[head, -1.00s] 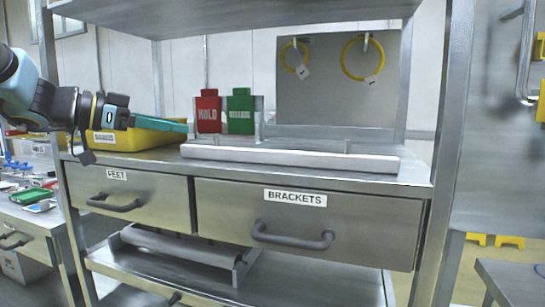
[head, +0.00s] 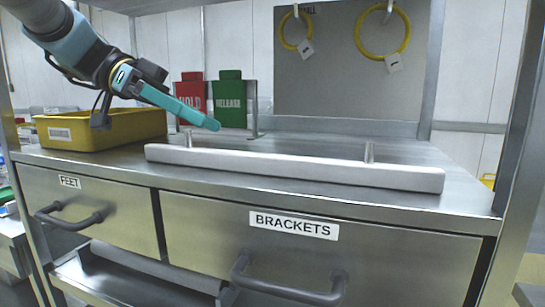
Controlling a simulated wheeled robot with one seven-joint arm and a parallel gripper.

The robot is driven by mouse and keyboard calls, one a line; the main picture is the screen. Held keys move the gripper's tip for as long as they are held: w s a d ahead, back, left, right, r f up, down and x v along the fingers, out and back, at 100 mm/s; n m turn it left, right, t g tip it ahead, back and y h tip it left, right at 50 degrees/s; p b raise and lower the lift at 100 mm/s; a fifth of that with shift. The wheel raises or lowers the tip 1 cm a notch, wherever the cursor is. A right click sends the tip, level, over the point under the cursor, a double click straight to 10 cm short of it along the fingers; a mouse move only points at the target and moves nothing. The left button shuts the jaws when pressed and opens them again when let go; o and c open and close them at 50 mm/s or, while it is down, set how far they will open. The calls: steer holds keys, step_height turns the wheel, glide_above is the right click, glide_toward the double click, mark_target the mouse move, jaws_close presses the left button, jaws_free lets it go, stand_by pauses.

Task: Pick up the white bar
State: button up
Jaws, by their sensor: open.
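The white bar (head: 300,170) is long and pale and lies along the front of the metal shelf top. Two short metal posts show at its back edge, one near each end. My gripper (head: 214,124) has teal fingers and reaches in from the upper left. Its fingertips are above and behind the left part of the bar, apart from it. The fingers line up in this view, so the gap between them is hidden. Nothing shows held in them.
A yellow bin (head: 95,128) stands on the shelf at left. The red HOLD sign (head: 190,98) and green RELEASE sign (head: 229,100) stand behind my gripper. Yellow rings (head: 385,34) hang on the back panel. Drawers with handles (head: 290,280) are below. The shelf right of the bar is clear.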

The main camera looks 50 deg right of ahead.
mark_target(263, 154)
steer(key=x, duration=0.4)
steer(key=shift+s+d+f+p, duration=0.1)
steer(key=shift+s+d+p, duration=0.2)
steer(key=shift+p+x, duration=0.7)
steer(key=shift+x, duration=2.3)
steer(key=shift+w+d+f, duration=0.1)
steer(key=shift+w+f, duration=0.05)
jaws_close()
